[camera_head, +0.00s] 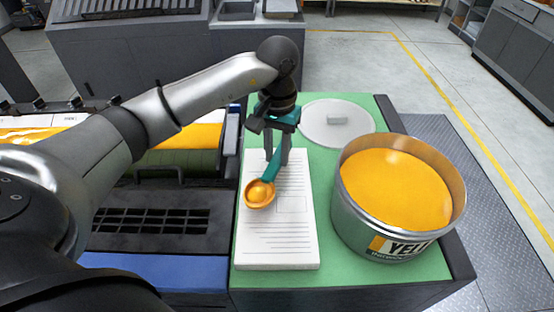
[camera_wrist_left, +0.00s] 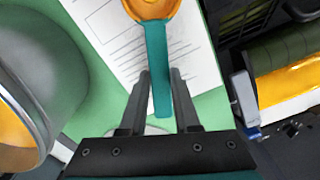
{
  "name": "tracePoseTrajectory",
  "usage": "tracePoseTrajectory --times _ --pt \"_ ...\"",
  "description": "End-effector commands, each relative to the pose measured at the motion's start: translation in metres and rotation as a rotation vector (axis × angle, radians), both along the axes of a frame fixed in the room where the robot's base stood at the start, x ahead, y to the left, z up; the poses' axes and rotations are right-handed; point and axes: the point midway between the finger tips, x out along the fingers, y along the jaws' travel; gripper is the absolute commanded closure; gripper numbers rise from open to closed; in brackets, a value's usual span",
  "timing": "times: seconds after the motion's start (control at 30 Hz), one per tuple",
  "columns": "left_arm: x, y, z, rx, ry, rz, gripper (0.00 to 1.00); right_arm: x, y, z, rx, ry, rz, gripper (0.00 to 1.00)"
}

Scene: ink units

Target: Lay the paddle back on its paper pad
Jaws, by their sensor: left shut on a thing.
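The paddle (camera_head: 260,194) has a teal handle and a round scoop coated in yellow-orange ink. My left gripper (camera_head: 278,160) points down and is shut on the teal handle. The scoop is over the left part of the white paper pad (camera_head: 278,245), which has printed lines on it. I cannot tell whether the scoop touches the pad. In the left wrist view the paddle (camera_wrist_left: 156,55) has its handle between the fingers (camera_wrist_left: 160,85) and its scoop is cut off at the top edge. The pad (camera_wrist_left: 105,28) lies beneath it. My right gripper is not in view.
A large open can of yellow ink (camera_head: 395,190) stands right of the pad on the green-topped table (camera_head: 330,276). A round grey lid (camera_head: 318,119) lies behind the pad. A machine with a dark grille (camera_head: 150,220) adjoins the table at left.

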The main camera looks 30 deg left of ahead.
Motion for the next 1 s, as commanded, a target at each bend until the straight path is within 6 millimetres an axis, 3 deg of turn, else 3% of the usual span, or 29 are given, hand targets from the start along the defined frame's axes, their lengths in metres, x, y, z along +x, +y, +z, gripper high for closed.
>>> tracePoseTrajectory --times 0.17,0.47,0.5,0.77,1.0 --pt "-0.001 0.000 -0.025 -0.001 0.003 0.001 1.00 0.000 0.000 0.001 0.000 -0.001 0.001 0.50" --pt "0.000 0.000 -0.028 0.000 0.000 0.000 1.00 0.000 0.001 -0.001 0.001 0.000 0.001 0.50" --pt "0.000 0.000 -0.029 0.000 0.000 0.000 0.69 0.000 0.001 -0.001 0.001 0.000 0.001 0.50" --pt "0.000 0.000 -0.028 0.000 0.000 0.000 0.40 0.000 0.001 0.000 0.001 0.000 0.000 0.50" --pt "0.000 0.000 -0.027 0.000 0.001 0.000 0.40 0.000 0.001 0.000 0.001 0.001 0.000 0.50"
